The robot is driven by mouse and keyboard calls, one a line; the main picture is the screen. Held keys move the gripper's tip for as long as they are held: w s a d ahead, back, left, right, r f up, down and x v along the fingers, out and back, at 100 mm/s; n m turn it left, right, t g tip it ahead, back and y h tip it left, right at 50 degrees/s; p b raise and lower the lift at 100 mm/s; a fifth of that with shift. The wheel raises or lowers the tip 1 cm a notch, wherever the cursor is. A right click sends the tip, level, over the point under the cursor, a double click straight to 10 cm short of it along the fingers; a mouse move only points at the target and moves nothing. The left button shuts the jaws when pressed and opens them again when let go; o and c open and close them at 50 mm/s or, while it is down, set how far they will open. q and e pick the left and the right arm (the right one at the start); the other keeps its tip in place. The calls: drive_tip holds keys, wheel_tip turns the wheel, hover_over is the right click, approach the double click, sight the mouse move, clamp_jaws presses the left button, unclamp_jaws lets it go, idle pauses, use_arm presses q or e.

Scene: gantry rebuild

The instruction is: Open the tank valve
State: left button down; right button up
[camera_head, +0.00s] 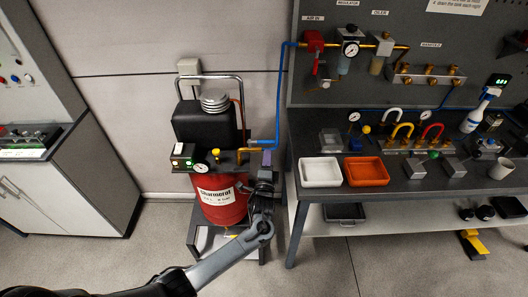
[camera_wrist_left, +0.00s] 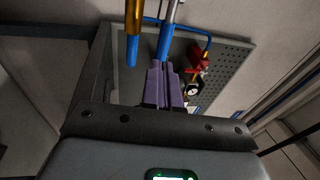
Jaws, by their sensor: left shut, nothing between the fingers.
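The red compressor tank (camera_head: 222,207) stands on a low cart at the middle left. Brass fittings (camera_head: 243,154) and a blue piece (camera_head: 264,143) sit at its top right, where the blue air line comes down. I cannot tell the valve handle for sure there. My left gripper (camera_head: 266,158) is just below the blue piece, upright and shut. In the left wrist view, its purple fingers (camera_wrist_left: 164,84) are together and empty. Their tips are close to a blue rod (camera_wrist_left: 169,32); contact is unclear. A brass rod with a blue end (camera_wrist_left: 132,45) hangs beside it. My right gripper is out of view.
A pressure gauge (camera_head: 201,168) and a switch box (camera_head: 182,154) are left of the fittings. The workbench (camera_head: 310,190) with a white tray (camera_head: 320,184) and an orange tray (camera_head: 366,183) stands close on the right. The floor in front is clear.

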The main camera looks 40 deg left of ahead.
use_arm(q)
drive_tip(key=w+d+v, duration=0.1)
drive_tip(key=v, duration=1)
drive_tip(key=s+f+g+h, duration=0.2)
drive_tip(key=s+f+h, duration=0.1)
drive_tip(key=s+f, duration=0.75)
drive_tip(key=s+d+r+n+g+h, duration=0.45)
drive_tip(key=s+d, duration=0.25)
drive_tip(key=s, duration=0.2)
drive_tip(key=s+d+r+n+g+h, duration=0.3)
drive_tip(key=s+d+g+h, duration=0.25)
drive_tip(key=s, duration=0.45)
wheel_tip(320, 180, up, 26)
drive_tip(key=n+y+p, duration=0.1)
drive_tip(key=p, duration=2.6)
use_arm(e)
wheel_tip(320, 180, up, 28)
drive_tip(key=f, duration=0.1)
use_arm(q)
wheel_tip(320, 180, down, 54)
drive_tip(key=b, duration=5.4)
drive_tip(key=shift+d+g, duration=0.3)
drive_tip(key=shift+g, duration=0.1)
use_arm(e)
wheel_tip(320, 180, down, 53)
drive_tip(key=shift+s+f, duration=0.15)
